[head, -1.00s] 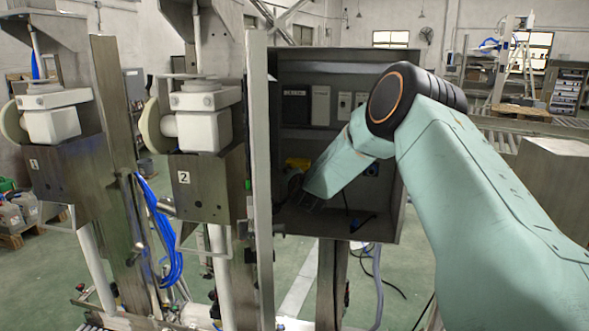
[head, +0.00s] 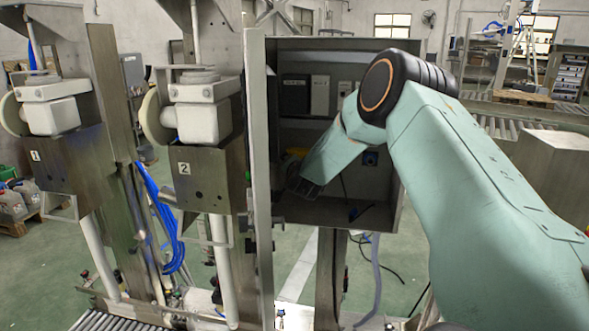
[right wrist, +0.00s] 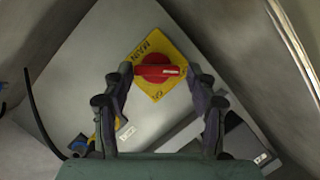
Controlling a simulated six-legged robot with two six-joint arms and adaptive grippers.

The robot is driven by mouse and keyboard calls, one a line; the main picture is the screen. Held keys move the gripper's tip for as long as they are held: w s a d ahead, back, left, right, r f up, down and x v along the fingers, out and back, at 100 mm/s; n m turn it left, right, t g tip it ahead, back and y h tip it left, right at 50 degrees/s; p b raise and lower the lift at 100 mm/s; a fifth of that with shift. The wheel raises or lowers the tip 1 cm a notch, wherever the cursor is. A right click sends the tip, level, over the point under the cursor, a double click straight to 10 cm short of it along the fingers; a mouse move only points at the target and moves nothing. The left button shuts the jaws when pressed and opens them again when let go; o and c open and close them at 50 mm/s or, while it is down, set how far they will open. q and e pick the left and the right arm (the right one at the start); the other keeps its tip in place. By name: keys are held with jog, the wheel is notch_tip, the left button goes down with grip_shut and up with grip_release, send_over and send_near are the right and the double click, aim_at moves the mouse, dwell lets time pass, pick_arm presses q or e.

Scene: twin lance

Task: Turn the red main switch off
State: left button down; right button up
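The red main switch (right wrist: 158,72) is a red rotary handle on a yellow plate (right wrist: 154,91) in the right wrist view. Its bar lies roughly level across that picture. My right gripper (right wrist: 160,77) is open, with one finger on each side of the handle and gaps visible between. I cannot tell how far the fingertips are from the panel. In the head view my right gripper (head: 303,186) reaches inside the open grey cabinet (head: 398,205). There the arm and gripper hide the red handle; only a bit of yellow shows. My left gripper is not in view.
The cabinet walls enclose my right gripper closely. The cabinet's open door (head: 258,150) stands edge-on at the left, beside the filling station marked 2 (head: 207,180). A black cable (right wrist: 42,115) hangs at the left in the right wrist view. Dark and white modules line the cabinet's upper part.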

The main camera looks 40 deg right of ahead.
jog(key=shift+o, duration=0.9)
jog(key=shift+f, duration=0.2)
jog(key=shift+s+a, duration=0.1)
jog(key=shift+a, duration=0.1)
jog(key=v, duration=1.2)
jog(key=shift+d+r, duration=0.1)
jog(key=shift+d, duration=0.1)
